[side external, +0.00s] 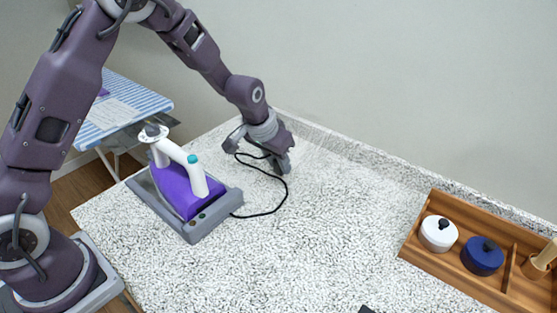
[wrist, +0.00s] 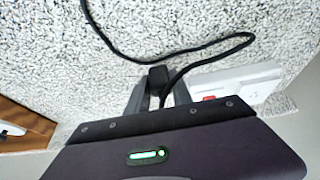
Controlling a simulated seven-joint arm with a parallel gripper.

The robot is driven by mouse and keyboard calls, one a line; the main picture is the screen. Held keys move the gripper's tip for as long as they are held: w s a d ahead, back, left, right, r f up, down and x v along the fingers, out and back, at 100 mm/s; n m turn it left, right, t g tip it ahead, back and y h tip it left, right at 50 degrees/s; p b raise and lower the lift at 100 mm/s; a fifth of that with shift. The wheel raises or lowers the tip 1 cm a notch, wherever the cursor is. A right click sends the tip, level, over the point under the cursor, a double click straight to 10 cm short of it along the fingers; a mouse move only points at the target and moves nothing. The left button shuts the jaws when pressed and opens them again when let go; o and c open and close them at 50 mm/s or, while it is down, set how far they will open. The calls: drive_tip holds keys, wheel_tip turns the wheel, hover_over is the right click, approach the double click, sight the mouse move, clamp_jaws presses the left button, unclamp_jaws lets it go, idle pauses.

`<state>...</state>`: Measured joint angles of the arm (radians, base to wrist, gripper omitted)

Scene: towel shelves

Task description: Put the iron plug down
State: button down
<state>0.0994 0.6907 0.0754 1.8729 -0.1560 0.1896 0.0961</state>
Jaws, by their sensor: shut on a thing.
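My gripper (side external: 283,164) is low over the speckled counter (side external: 330,220), near its back edge. In the wrist view my gripper (wrist: 158,85) is shut on the black iron plug (wrist: 157,77), held between the two grey fingers. The plug's black cord (wrist: 190,50) curves away across the counter. The purple and white iron (side external: 182,186) sits on a grey base (side external: 190,230) at the counter's left, and the cord (side external: 284,197) runs from there to my gripper. The plug is hidden by my gripper in the side view. I cannot tell whether it touches the counter.
A white socket panel with a red switch (wrist: 236,87) is beside my gripper. A wooden tray (side external: 430,262) with a white pot (side external: 438,233) and a blue pot (side external: 482,256) stands at right. An ironing board (side external: 130,102) is behind at left. The counter's middle is clear.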

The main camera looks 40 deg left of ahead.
drive_tip(key=shift+f, duration=0.25)
drive_tip(key=c, duration=1.1)
unclamp_jaws()
drive_tip(key=shift+c, duration=0.2)
drive_tip(key=s+f+v, duration=0.1)
drive_tip(key=s+v, duration=0.1)
drive_tip(key=v, duration=0.9)
drive_tip(key=s+f+v, duration=0.1)
drive_tip(key=s+v, duration=0.2)
drive_tip(key=v, duration=0.9)
drive_tip(key=s+a+r+t, duration=0.1)
drive_tip(key=s+a, duration=0.1)
drive_tip(key=s, duration=1.8)
drive_tip(key=shift+r, duration=0.2)
drive_tip(key=shift+s, duration=0.15)
